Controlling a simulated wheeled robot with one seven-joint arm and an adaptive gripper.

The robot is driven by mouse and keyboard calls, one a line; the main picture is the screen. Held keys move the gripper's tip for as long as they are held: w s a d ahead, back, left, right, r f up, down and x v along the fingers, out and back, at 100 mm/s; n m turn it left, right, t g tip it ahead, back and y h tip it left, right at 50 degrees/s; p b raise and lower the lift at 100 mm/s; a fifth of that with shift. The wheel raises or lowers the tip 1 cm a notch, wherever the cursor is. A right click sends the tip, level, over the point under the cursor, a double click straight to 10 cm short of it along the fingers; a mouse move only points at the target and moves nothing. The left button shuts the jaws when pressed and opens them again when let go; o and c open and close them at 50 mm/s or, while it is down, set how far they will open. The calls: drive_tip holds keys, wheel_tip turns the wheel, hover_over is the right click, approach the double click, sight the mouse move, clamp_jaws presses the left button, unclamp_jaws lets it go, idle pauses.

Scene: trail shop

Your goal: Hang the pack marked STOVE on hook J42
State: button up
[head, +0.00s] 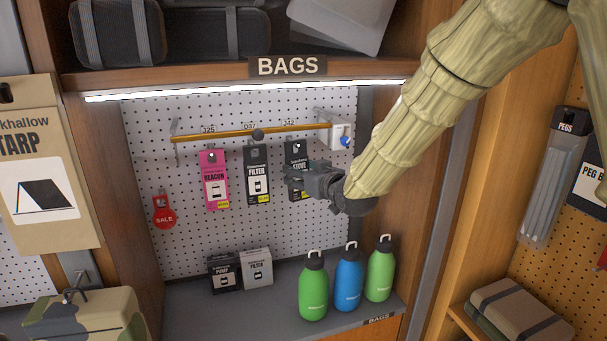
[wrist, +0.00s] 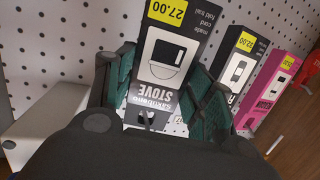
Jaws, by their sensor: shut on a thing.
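The dark pack marked STOVE (head: 298,157) is below the label J42 (head: 289,123) at the right part of the brass rail (head: 250,134). My gripper (head: 306,180) is shut on this pack and covers its middle in the head view. In the wrist view the STOVE pack (wrist: 170,55) shows upside down between the green-padded fingers, with a yellow 27.00 tag. Its hang hole is by the wrist end. I cannot tell whether the hole is around the hook J42; the hook itself is too small to make out.
The pink BEACON pack (head: 214,180) hangs under J25 and the black FILTER pack (head: 257,175) under D37, close to the left. A white box with a blue knob (head: 341,137) sits at the rail's right end. Bottles (head: 348,283) and small boxes (head: 257,268) stand on the shelf below.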

drive_tip(key=o, duration=1.1)
